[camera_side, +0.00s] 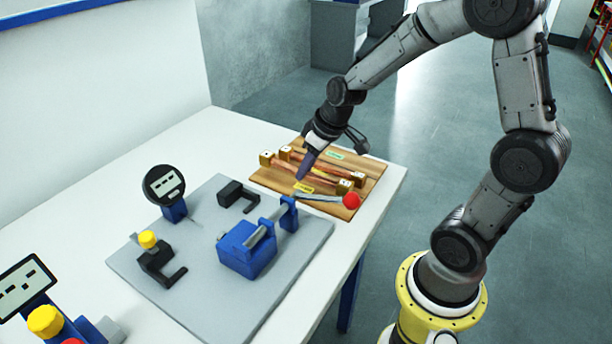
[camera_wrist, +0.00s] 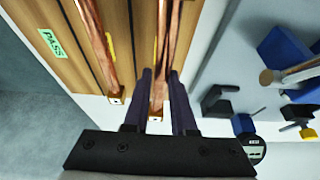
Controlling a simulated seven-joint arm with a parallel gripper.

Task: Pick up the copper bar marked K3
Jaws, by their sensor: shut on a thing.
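Two copper bars with square brass-coloured end blocks lie on a wooden board (camera_side: 264,180) in the side view. In the wrist view one copper bar (camera_wrist: 165,30) runs between the fingers of my gripper (camera_wrist: 160,74), and the fingers are shut on it. Another copper bar (camera_wrist: 97,40) lies to its left, apart from the fingers. In the side view my gripper (camera_side: 303,175) reaches down over the board and hides part of the bars. The marks on the end blocks are too small to read, so I cannot tell which bar is K3. I cannot tell whether the held bar is clear of the board.
A green PASS label (camera_wrist: 52,42) is on the board. Beside the board, a grey plate (camera_side: 200,315) carries a blue fixture (camera_side: 247,252), black brackets and a round gauge (camera_side: 164,185). White table (camera_side: 130,150) is clear behind.

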